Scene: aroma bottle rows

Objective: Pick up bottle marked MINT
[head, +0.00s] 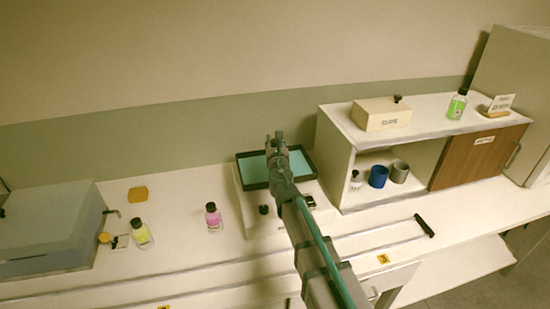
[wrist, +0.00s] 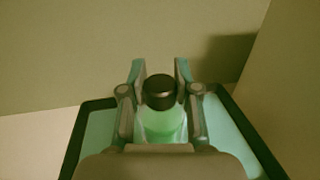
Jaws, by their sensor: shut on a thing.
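My gripper (wrist: 160,70) is shut on a green bottle (wrist: 161,122) with a black cap, one finger on each side of it. No label on this bottle can be read in the wrist view. In the head view my gripper (head: 277,142) is above the dark-rimmed tray with a teal inside (head: 304,177), and the held bottle cannot be made out there. The tray's rim also shows below the bottle in the wrist view (wrist: 72,152). Another green bottle (head: 457,104) stands on top of the cabinet at the right; its lettering is too small to read.
A pink bottle (head: 213,217) and a yellow bottle (head: 142,233) stand on the counter at the left, near a grey box (head: 50,235). The white cabinet (head: 340,160) at the right holds a blue cup (head: 378,176), a grey cup (head: 399,172) and a small bottle (head: 355,181).

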